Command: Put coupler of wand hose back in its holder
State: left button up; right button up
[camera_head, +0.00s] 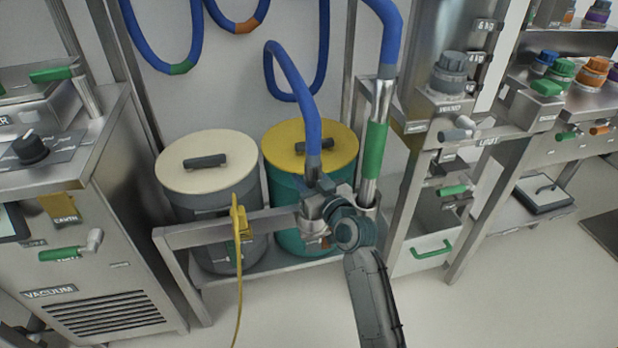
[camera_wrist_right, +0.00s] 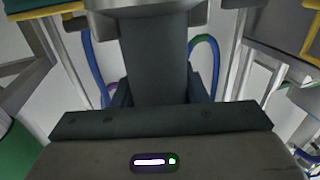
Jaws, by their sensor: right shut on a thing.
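The blue wand hose (camera_head: 303,95) hangs in a loop and comes down to a dark end and a metal coupler (camera_head: 314,207) at the front rail. My right gripper (camera_head: 326,214) is at the coupler and shut on it, reached by my dark arm from below. The gripper and arm hide part of the coupler and the holder area on the rail, so I cannot tell whether the coupler is seated. In the right wrist view, a metal part (camera_wrist_right: 160,12) lies across the top beyond the dark gripper body. My left gripper is not in view.
The metal wand (camera_head: 375,150) with a green band stands just right of the coupler. Two lidded drums (camera_head: 209,165) (camera_head: 336,150) stand behind the rail (camera_head: 205,234). A yellow cable (camera_head: 239,265) hangs left. A vacuum cabinet (camera_head: 110,270) stands left; open floor lies in front.

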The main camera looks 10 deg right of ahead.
jog(key=shift+f+b, duration=0.55)
jog(key=shift+f, duration=0.1)
dwell(0.9)
jog(key=o, duration=1.3)
jog(key=shift+c, duration=0.2)
jog(key=shift+f, duration=0.1)
jog(key=v, duration=1.1)
jog(key=shift+p, duration=0.3)
jog(key=shift+w, duration=0.1)
